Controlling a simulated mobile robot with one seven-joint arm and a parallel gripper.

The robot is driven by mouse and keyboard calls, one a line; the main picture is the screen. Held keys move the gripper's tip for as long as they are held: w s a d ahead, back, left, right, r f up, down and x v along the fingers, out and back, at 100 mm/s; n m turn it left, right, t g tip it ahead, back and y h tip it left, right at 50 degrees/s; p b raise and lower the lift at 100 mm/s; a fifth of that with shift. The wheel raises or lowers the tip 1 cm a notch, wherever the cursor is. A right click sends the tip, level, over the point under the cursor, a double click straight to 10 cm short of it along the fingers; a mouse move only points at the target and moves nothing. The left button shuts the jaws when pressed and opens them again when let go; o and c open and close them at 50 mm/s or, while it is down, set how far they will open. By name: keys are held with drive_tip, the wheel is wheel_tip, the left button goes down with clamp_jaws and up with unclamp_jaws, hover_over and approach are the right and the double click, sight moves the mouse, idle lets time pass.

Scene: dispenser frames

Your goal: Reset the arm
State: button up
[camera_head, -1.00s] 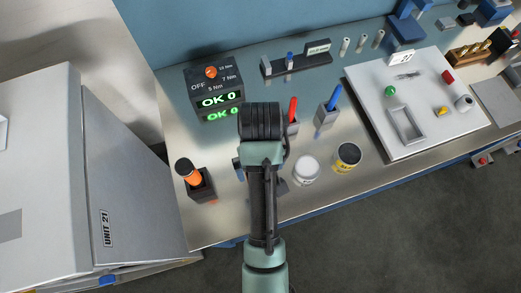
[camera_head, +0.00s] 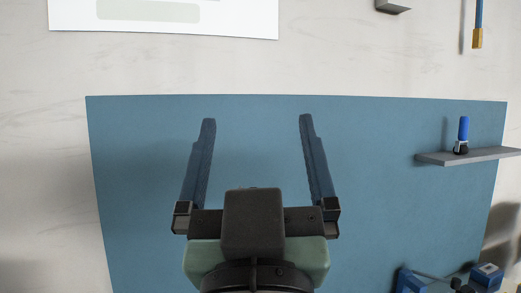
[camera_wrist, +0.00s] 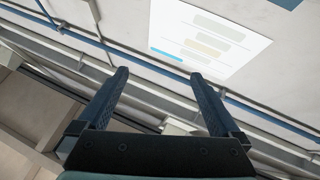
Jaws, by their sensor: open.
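My gripper (camera_head: 255,125) is raised in front of a blue wall panel (camera_head: 258,150) in the head view. Its two long dark-blue fingers are spread wide apart and point upward. Nothing is between them. The workbench surface seen earlier is out of view now.
A grey shelf (camera_head: 465,157) at the right carries a blue and black bottle-like item (camera_head: 462,135). Blue fixtures (camera_head: 487,275) show at the lower right. A white poster (camera_head: 165,15) hangs above, and shows in the wrist view (camera_wrist: 205,35). Blue pipes (camera_wrist: 245,105) run along the wall.

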drive_tip(key=s+r+t, duration=0.2)
drive_tip(key=s+r, duration=0.3)
drive_tip(key=shift+m+t, duration=0.3)
drive_tip(key=shift+m, duration=0.1)
drive_tip(key=shift+d, duration=0.1)
